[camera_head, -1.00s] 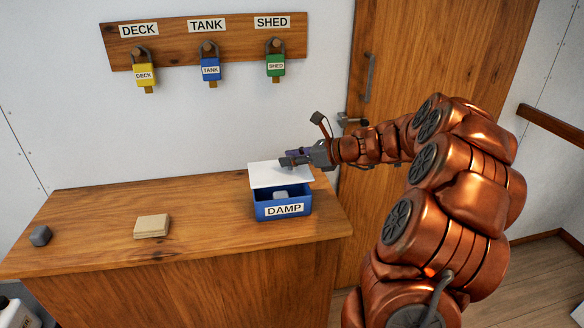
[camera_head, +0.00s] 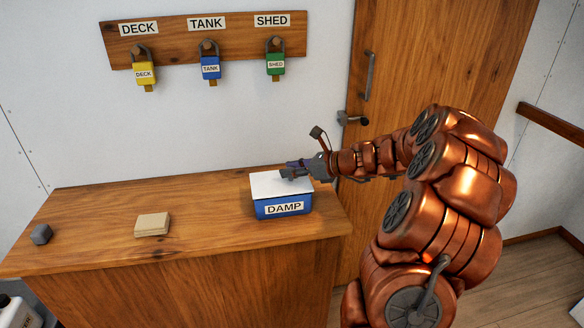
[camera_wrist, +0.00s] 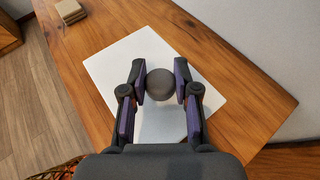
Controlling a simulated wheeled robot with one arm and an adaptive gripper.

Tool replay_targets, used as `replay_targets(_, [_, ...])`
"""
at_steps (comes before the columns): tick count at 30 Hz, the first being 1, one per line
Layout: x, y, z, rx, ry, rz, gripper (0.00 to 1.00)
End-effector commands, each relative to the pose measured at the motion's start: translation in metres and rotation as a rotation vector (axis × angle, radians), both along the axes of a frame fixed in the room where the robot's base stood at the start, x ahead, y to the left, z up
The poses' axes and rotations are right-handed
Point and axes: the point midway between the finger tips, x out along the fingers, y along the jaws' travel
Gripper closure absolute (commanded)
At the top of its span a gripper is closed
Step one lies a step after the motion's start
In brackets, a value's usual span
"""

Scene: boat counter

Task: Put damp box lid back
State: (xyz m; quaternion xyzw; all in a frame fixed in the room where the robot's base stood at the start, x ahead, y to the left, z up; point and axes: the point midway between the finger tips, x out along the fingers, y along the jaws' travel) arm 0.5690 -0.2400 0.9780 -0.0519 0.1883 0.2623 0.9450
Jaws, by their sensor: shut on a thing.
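The blue box labelled DAMP (camera_head: 283,208) stands near the right end of the counter. Its white lid (camera_head: 268,183) lies flat over the top, and the inside of the box is hidden. In the wrist view the lid (camera_wrist: 118,80) fills the space under the fingers, with a round dark knob (camera_wrist: 161,84) on it. My gripper (camera_head: 290,174) is directly above the box, shut on the knob. In the wrist view the two purple-padded fingers of my gripper (camera_wrist: 161,86) flank the knob on both sides.
Yellow, blue and green padlocks hang from a wall board (camera_head: 180,45). A door (camera_head: 420,60) stands behind my arm.

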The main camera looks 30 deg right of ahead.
Motion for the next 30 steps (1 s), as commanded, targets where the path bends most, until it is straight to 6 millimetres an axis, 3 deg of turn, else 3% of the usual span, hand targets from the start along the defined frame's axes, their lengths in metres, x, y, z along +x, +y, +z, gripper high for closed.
replay_targets(7, [0.0,0.0,-0.004,0.0,0.0,0.001,1.0])
replay_targets(8, [0.0,0.0,-0.004,0.0,0.0,0.001,0.69])
replay_targets(15, [0.0,0.0,-0.004,-0.001,0.0,0.0,0.45])
replay_targets(25, [0.0,0.0,-0.003,-0.001,0.0,0.0,0.45])
replay_targets(30, [0.0,-0.001,0.01,-0.003,-0.003,0.0,0.45])
